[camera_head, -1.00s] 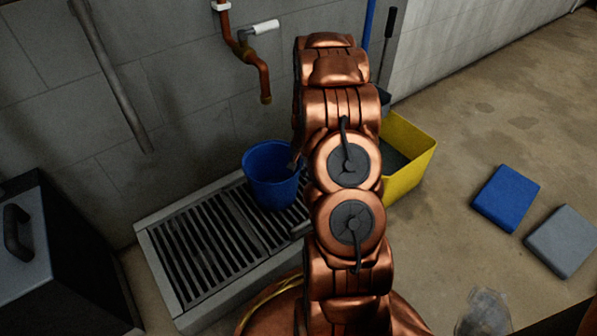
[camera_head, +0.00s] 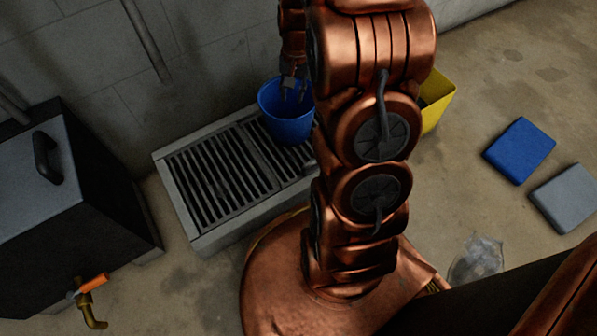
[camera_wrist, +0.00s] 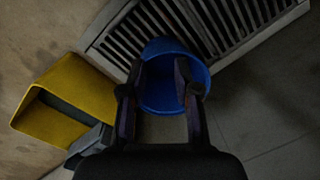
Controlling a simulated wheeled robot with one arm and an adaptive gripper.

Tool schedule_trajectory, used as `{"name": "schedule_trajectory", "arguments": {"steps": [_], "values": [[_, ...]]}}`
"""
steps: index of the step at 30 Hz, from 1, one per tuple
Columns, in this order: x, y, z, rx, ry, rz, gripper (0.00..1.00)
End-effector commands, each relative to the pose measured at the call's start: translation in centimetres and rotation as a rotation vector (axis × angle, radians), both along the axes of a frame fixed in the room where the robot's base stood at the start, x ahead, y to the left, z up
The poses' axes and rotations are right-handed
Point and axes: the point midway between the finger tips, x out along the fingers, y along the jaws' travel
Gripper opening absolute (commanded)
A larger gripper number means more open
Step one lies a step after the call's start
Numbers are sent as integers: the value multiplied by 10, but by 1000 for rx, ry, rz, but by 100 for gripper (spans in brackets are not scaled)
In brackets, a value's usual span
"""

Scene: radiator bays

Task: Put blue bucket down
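The blue bucket (camera_head: 285,125) stands upright at the back right part of the slatted floor grate (camera_head: 185,190), and it looks to rest on it. In the wrist view the bucket (camera_wrist: 160,92) lies beyond and between the two finger tips. My gripper (camera_head: 293,92) is above the bucket's opening in the head view, fingers pointing down. In the wrist view my gripper (camera_wrist: 158,85) has its fingers spread apart, with nothing clamped between them. My arm hides part of the bucket's right side and the grate's right end.
A yellow bin (camera_head: 437,110) stands right of the grate, partly behind my arm. A black box (camera_head: 50,200) with an orange-handled tap stands at left. Blue (camera_head: 520,150) and grey (camera_head: 568,197) pads and a clear crumpled item (camera_head: 477,258) lie on the floor at right. A wall runs behind.

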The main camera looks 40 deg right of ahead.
Motion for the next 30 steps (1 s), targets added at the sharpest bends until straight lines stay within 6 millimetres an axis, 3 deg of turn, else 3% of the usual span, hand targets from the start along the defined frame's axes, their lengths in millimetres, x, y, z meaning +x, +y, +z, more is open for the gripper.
{"name": "schedule_trajectory", "arguments": {"steps": [1, 6, 15, 24, 30], "values": [[-8, 17, 11, 2, 7, 45, 31], [-44, 67, 41, 12, 44, 187, 31], [-126, 136, 80, 24, 119, 435, 31], [-216, 175, 104, 25, 191, 667, 31], [-253, 182, 108, 24, 225, 756, 31]]}}
